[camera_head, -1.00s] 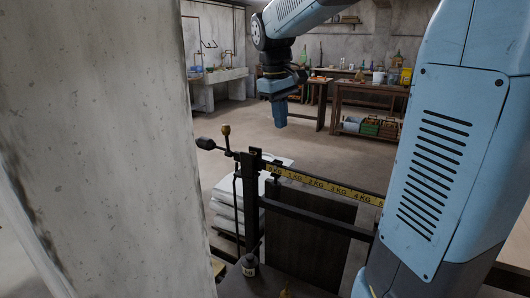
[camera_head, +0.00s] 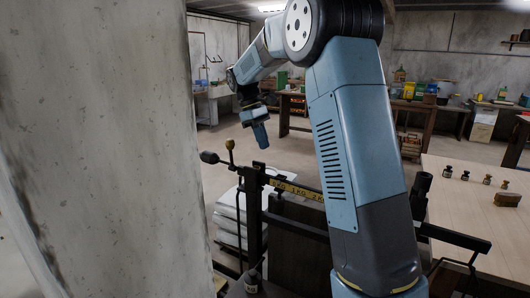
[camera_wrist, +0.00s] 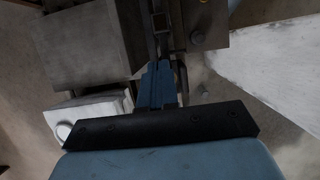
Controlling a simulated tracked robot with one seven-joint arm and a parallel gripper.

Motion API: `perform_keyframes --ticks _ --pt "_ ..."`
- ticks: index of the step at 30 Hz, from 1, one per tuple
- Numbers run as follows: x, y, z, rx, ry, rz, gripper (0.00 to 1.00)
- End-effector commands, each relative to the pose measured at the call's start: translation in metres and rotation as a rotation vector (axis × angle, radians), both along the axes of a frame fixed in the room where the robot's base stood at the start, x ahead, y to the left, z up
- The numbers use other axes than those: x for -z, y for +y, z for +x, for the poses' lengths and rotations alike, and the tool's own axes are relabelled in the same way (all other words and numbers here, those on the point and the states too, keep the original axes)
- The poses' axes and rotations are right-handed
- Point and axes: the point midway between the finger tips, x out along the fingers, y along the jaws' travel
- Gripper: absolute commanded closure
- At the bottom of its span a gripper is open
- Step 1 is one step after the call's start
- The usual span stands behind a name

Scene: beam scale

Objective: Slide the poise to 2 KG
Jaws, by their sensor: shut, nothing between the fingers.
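The beam (camera_head: 300,190) of the scale, with a yellow strip reading 1 KG and 2 KG, runs to the right from a dark post (camera_head: 253,200) in the head view. My arm hides its higher marks. I cannot surely pick out the poise. My gripper (camera_head: 262,138) is shut and empty, pointing down, above and apart from the beam's left end in the picture. In the wrist view my blue fingers (camera_wrist: 157,76) are together, with dark scale parts beyond them.
A big concrete pillar (camera_head: 95,150) fills the left. White sacks (camera_head: 228,220) are stacked behind the post. A wooden table (camera_head: 475,215) with several small weights is at the right. Open floor (camera_head: 312,155) lies behind the scale.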

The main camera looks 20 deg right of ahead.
Motion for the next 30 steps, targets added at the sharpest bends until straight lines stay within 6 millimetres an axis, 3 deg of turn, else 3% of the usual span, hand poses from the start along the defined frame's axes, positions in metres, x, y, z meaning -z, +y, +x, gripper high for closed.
perform_keyframes --ticks 15,30 --pt "0.072 -0.020 -0.020 0.001 0.002 -0.001 1.00" --pt "0.084 -0.023 -0.023 0.002 0.000 0.000 1.00"
